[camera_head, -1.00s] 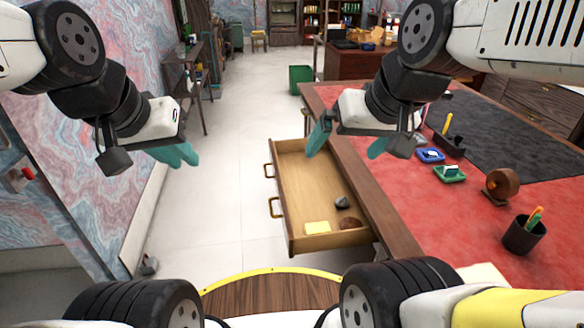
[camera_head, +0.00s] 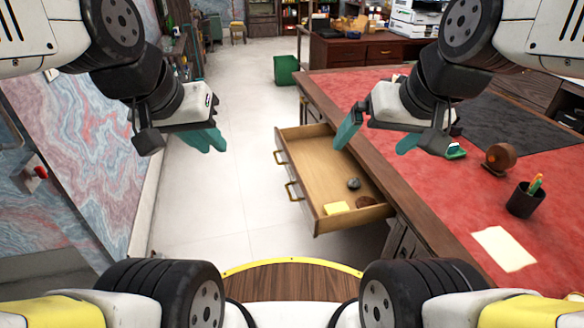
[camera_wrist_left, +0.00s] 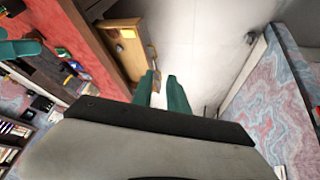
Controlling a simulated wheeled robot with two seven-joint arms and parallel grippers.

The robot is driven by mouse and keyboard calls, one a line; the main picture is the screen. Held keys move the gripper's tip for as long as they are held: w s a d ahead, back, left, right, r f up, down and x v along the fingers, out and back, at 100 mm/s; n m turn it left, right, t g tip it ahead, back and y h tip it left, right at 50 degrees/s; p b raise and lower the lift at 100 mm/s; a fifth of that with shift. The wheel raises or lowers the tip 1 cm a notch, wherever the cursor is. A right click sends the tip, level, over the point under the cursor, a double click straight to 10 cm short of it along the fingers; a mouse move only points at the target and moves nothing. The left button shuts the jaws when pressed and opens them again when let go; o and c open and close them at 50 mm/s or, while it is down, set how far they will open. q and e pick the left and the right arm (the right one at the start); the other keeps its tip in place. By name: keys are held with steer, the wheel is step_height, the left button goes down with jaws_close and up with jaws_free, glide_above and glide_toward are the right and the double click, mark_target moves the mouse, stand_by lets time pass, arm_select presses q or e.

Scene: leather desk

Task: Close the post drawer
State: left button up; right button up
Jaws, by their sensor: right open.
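The post drawer (camera_head: 318,170) is a light wooden drawer pulled out from the left side of the red-topped desk (camera_head: 440,200). Its front panel, with two brass handles (camera_head: 293,191), faces left. It also shows in the left wrist view (camera_wrist_left: 126,50). My right gripper (camera_head: 378,137) is open and empty, above the desk's edge and the drawer's right side in the head view. My left gripper (camera_head: 206,140) is over the floor left of the drawer front, its fingers close together with nothing seen held.
A dark stone (camera_head: 353,183), a yellow note pad (camera_head: 309,209) and a brown round item (camera_head: 366,202) lie in the drawer. A pen cup (camera_head: 525,199) and paper (camera_head: 503,248) are on the desk. Marbled wall at left; open floor (camera_head: 225,205) between.

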arm_select(q)
steer(key=shift+w, duration=0.1)
jaws_close()
steer(key=w+d+f+n+g+h, duration=0.2)
steer(key=w+f+n+g+h, duration=0.15)
steer(key=w+f, duration=0.55)
steer(key=w+d+f+n+g+h, duration=0.1)
steer(key=w+f+n+g+h, duration=0.3)
steer(key=w+f, duration=0.55)
steer(key=n+t+h, duration=0.6)
steer(key=n+h, duration=0.2)
steer(key=n, duration=0.6)
glide_toward(304, 203)
steer(key=x, duration=0.6)
steer(key=shift+d+r, duration=0.3)
steer(key=shift+d, duration=0.15)
